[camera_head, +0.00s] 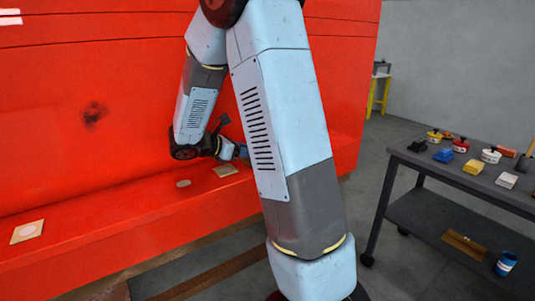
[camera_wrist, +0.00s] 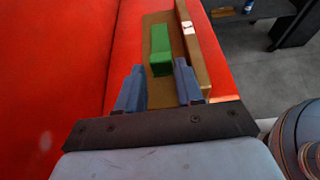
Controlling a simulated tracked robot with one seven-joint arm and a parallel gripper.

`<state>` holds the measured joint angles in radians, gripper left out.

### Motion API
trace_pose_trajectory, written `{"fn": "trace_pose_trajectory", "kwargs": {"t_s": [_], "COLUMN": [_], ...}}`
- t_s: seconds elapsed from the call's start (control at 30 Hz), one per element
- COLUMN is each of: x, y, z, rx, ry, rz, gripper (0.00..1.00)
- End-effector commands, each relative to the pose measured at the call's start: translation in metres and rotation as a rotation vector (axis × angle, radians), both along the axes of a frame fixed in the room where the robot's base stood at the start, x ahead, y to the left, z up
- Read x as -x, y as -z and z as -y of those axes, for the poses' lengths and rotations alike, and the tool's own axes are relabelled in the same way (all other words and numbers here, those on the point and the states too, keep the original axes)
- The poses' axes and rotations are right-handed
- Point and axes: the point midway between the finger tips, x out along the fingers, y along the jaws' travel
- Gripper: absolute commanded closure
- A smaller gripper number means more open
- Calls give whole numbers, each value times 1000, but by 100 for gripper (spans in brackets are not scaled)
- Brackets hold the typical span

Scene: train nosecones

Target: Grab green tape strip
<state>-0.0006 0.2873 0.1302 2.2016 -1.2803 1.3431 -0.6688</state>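A green block-like strip (camera_wrist: 161,48) shows in the wrist view, lying on a flat brown piece (camera_wrist: 150,93) on the red surface. My gripper (camera_wrist: 159,66) has its two blue fingers apart and nothing held between them. The near end of the green strip lines up with the gap between the fingertips; whether the fingers reach down beside it, I cannot tell. In the head view, my gripper (camera_head: 235,150) is low over the red ledge, partly hidden behind my own arm. The green strip cannot be made out there.
A long brown bar (camera_wrist: 193,48) with a white mark runs close along the right of the green strip. The red body (camera_head: 80,100) rises behind the ledge (camera_head: 120,225). Tan square patches (camera_head: 27,231) lie on the ledge. A grey cart (camera_head: 420,160) with several small items stands at right.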

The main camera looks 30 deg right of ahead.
Motion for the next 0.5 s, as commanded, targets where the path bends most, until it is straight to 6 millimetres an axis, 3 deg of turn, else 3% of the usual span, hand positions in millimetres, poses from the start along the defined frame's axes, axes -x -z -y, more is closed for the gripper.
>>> {"fn": "trace_pose_trajectory", "kwargs": {"t_s": [0.13,0.37,0.5], "x": [0,0,0], "y": [7,8,8], "z": [17,21,21], "rx": [0,0,0], "ry": [2,0,0], "rz": [0,1,1], "gripper": [64,64,74]}}
